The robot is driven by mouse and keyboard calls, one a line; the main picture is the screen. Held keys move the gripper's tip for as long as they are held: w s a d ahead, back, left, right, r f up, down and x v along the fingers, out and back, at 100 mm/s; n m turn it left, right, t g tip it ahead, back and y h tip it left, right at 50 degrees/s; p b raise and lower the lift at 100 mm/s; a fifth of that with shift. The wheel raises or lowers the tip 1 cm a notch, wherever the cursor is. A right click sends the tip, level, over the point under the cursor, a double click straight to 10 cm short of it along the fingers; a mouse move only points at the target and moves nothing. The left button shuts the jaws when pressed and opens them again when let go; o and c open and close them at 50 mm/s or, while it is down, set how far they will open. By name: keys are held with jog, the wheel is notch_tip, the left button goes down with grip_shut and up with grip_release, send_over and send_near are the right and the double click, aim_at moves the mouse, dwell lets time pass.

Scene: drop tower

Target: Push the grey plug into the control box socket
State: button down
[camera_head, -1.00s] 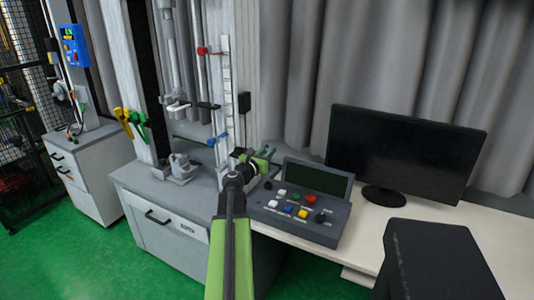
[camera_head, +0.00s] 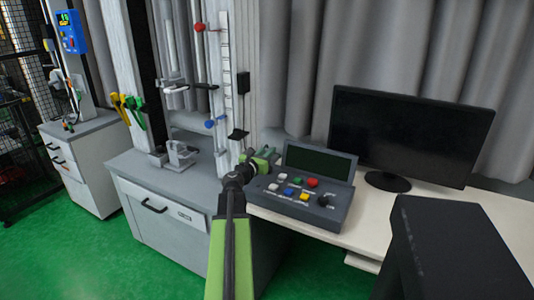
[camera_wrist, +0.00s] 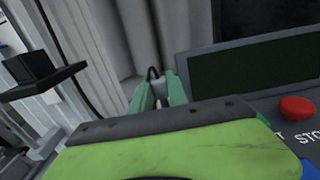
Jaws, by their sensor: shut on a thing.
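The dark grey control box (camera_head: 345,209) stands on the bench with a raised dark screen and several coloured buttons. It also fills the right of the wrist view, with its screen (camera_wrist: 240,72) and a red button. My gripper (camera_head: 270,154) is at the box's left rear, beside the left end of the screen. In the wrist view my gripper's green fingers (camera_wrist: 160,92) are shut on the small grey plug (camera_wrist: 160,88), with a black cable curving up from it. The plug is mostly hidden by the fingers and my green gripper body. I cannot make out the socket.
A monitor (camera_head: 405,138) stands behind and right of the box. A dark block (camera_head: 450,240) is at the front right. The test tower's column (camera_head: 225,90) and its grey cabinet (camera_head: 165,205) are on the left. Grey curtains (camera_head: 300,60) hang behind.

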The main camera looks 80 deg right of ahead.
jog(key=shift+f+b, duration=2.3)
jog(key=shift+f, duration=0.3)
jog(key=shift+f, duration=0.25)
jog(key=c, duration=1.2)
grip_release()
jog(key=shift+a, duration=0.1)
jog(key=shift+b, duration=0.3)
